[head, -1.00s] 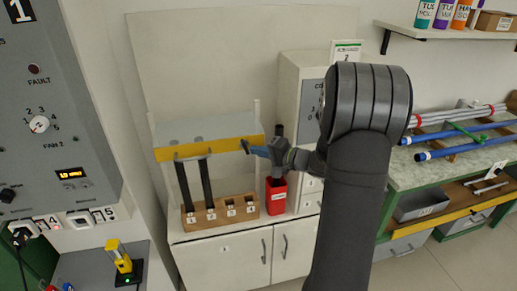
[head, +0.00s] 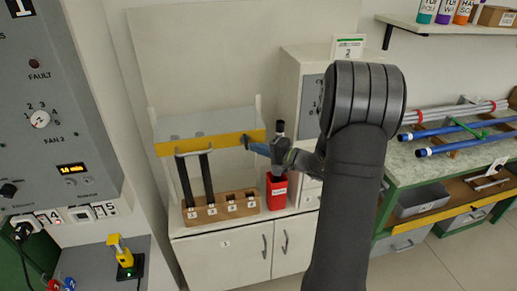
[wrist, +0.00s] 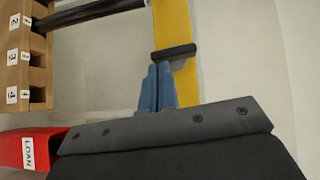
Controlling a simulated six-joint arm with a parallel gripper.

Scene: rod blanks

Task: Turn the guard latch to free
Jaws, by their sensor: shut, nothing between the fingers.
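The guard is a clear panel with a yellow bar (head: 205,145) along its front edge, above the wooden rod block. The guard latch (wrist: 174,52) is a short dark bar lying crosswise over the yellow bar near its right end in the head view; it shows in the wrist view just past my fingertips. My gripper (wrist: 159,68) has its blue fingers together, with nothing between them. The fingertips are beside the latch, close to one end of it; I cannot tell whether they touch. In the head view my gripper (head: 250,147) partly hides the latch.
Two black rods stand in the numbered wooden block (head: 222,208) below the guard. A red bin (head: 277,192) stands right of the block, under my gripper. A control panel (head: 50,120) is at left. A bench (head: 435,170) with rods is at right.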

